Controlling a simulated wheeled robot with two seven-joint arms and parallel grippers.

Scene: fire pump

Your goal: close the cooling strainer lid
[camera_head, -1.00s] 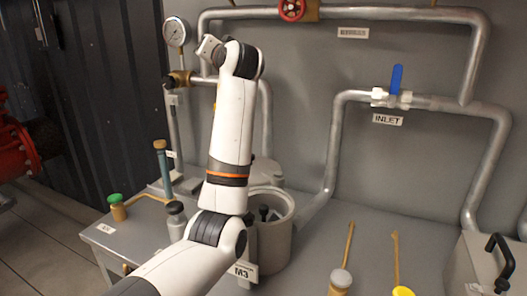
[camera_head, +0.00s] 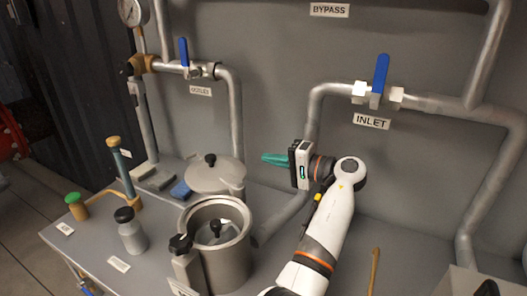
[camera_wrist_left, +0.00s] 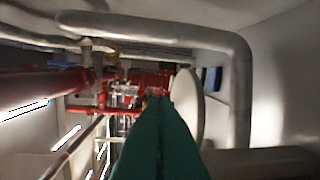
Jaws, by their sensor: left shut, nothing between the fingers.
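The strainer body (camera_head: 243,265) is an open grey cylinder on the bench in the head view, with a black-knobbed piece inside it. The strainer lid (camera_head: 228,177) is a round grey disc with a black knob, behind the body and off its opening. A pale disc that looks like the lid (camera_wrist_left: 187,105) shows nearly edge-on in the left wrist view. My left gripper (camera_head: 265,159) has teal fingers, shut and empty, pointing left just right of the lid, apparently apart from it. The fingers (camera_wrist_left: 160,140) also show in the left wrist view. My right gripper is out of view.
A black-knobbed clamp (camera_head: 183,255) stands at the body's left side. A grey bottle (camera_head: 131,237), a green-capped jar (camera_head: 76,207) and a blue block (camera_head: 180,190) are further left. The inlet pipe (camera_head: 312,120) runs behind my left arm.

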